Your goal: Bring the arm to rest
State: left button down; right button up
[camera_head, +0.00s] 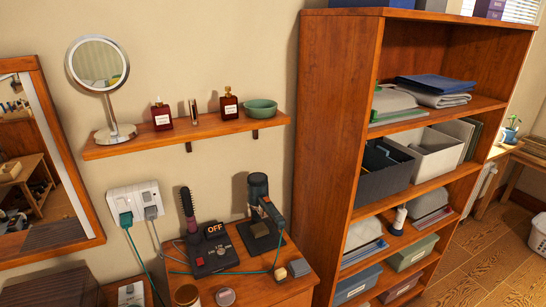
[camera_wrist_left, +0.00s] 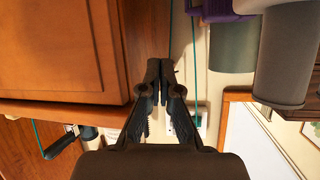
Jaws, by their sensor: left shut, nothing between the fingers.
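My left gripper (camera_wrist_left: 158,80) is in the left wrist view, its two dark fingers together and nothing between them. It is not touching anything that I can see. No gripper shows in the head view, and my right gripper is in neither view.
A wooden bookcase (camera_head: 335,130) stands right of a small cabinet (camera_head: 262,290) holding a black device marked OFF (camera_head: 212,255), a brush and a dryer-like tool. A wall shelf (camera_head: 195,137) carries a mirror, bottles and a green bowl.

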pick_arm(q)
jog(key=s+d+f+m+g+h, duration=0.1)
jog(key=s+d+f+g, duration=0.25)
jog(key=s, duration=0.35)
jog(key=s+d+f+m+g+h, duration=0.2)
jog(key=s+d+f+g, duration=0.15)
jog(key=s, duration=0.35)
jog(key=s+d+f+m+g+h, duration=0.1)
jog(key=s+d+f+g, duration=0.2)
jog(key=s+d, duration=0.3)
jog(key=s+a+f, duration=0.1)
jog(key=s+f, duration=0.1)
jog(key=f, duration=1.2)
jog(key=s+f, duration=0.3)
jog(key=f, duration=1.1)
jog(key=shift+s+a+f+g, duration=0.15)
jog(key=shift+a+f+g, duration=0.2)
jog(key=shift+g, duration=0.05)
